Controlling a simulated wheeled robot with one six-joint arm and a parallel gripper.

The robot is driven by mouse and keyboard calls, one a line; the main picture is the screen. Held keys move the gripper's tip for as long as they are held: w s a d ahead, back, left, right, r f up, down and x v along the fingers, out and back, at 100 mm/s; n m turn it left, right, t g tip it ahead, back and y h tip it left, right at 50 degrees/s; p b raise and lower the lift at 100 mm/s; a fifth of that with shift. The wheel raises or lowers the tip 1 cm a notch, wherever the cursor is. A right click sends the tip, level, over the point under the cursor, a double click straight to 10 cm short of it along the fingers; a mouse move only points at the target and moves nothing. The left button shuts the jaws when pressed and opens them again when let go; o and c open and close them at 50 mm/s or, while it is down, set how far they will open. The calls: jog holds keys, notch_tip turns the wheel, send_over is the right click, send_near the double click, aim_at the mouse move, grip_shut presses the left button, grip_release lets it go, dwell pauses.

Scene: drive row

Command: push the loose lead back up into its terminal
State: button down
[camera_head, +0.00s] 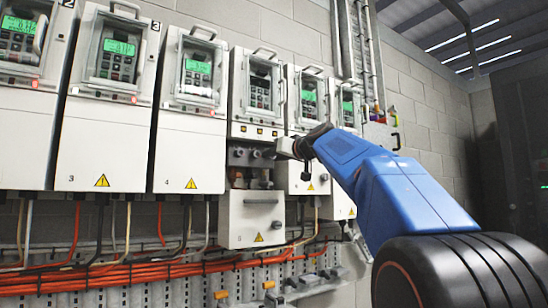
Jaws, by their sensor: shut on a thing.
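The drive (257,85) in the middle of the row has a dark display. Its lower cover (251,217) sits low, and the terminal bay (247,163) above it is exposed, with several dark terminal parts inside. My gripper (284,148) is at the right side of this bay, reaching in from the right. It is shut, apparently on the loose lead. The fingertips are small and the arm's dark wrist partly hides them, so the lead itself and its distance from the terminal cannot be made out.
Drives with lit green displays stand on both sides, such as the one to the left (195,90). Orange cables (120,273) run along a slotted trunking below. A dark cabinet (520,150) stands at the far right. Conduits (362,50) climb the block wall.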

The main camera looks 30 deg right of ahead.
jog(key=shift+n, duration=4.9)
jog(key=c, duration=1.5)
grip_release()
jog(key=s, duration=1.7)
jog(key=shift+s+d, duration=0.2)
jog(key=shift+d, duration=0.15)
